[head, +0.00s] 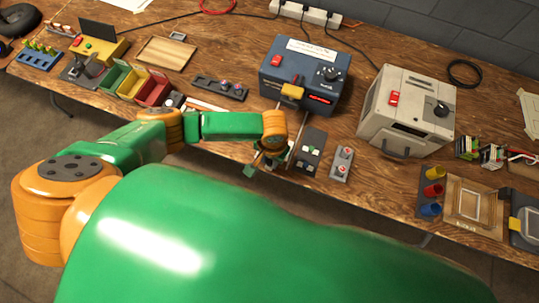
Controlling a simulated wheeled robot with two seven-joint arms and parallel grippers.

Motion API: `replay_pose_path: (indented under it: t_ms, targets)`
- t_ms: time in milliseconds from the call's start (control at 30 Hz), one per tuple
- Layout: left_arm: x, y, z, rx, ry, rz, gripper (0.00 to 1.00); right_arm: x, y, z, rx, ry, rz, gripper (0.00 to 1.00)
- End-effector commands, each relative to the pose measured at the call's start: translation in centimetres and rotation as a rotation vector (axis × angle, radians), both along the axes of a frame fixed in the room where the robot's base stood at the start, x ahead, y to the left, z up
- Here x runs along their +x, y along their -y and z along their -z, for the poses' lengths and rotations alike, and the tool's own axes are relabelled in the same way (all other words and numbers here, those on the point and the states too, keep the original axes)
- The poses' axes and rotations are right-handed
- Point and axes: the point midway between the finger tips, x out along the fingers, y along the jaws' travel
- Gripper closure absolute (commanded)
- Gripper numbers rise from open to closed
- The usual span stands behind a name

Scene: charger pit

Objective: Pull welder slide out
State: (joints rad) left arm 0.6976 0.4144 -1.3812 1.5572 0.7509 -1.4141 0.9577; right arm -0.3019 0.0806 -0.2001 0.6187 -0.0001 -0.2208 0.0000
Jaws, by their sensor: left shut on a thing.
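The welder appears to be the blue box (306,75) with a red switch, a black dial and a yellow part at its front, standing at the back middle of the bench. Thin slide rods (301,130) reach from its front toward me. My left gripper (268,163) is at the near end of these rods, in front of the blue box, and is shut on what looks like the slide's front end. My wrist hides much of the slide and the fingertips. My right gripper is out of view.
A dark plate with small parts (309,152) and a grey button box (342,164) lie close right of the gripper. A pale grey machine (408,110) stands farther right. Coloured bins (133,84) and a dark tray (219,88) lie left. The bench's front edge is near.

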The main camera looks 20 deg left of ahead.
Motion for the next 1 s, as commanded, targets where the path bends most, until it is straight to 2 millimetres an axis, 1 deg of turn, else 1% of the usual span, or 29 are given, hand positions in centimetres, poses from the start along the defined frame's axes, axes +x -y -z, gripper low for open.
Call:
replay_pose_path:
  t_ms: [167,200,267,300,567,667,700,833,900,1000]
  targets:
    - [-0.1,0.0,0.0,0.001,-0.002,0.000,1.00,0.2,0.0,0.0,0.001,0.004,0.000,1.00]
    - [-0.1,0.0,0.0,0.001,-0.002,0.000,0.60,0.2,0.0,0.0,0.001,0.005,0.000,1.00]
    - [-0.1,0.0,0.1,0.001,-0.002,0.000,0.44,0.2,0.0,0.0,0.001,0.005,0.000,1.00]
    - [-0.1,0.0,0.1,0.001,-0.002,0.000,0.41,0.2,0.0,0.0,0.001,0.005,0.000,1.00]
    - [0.0,0.0,-0.1,0.000,-0.002,0.000,0.41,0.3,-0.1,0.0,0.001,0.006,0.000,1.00]
    - [0.0,0.1,-1.5,-0.002,0.000,0.002,0.41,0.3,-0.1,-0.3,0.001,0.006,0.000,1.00]
    - [0.0,0.1,-2.5,-0.003,0.000,0.002,0.41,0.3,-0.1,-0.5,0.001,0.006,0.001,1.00]
    - [0.0,0.2,-5.2,-0.002,0.001,0.002,0.41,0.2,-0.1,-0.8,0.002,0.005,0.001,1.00]
    - [-0.1,0.3,-6.2,-0.002,-0.001,0.001,0.41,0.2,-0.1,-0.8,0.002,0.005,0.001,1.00]
    - [-0.1,0.3,-7.0,0.000,-0.002,-0.001,0.41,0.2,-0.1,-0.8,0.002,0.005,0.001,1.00]
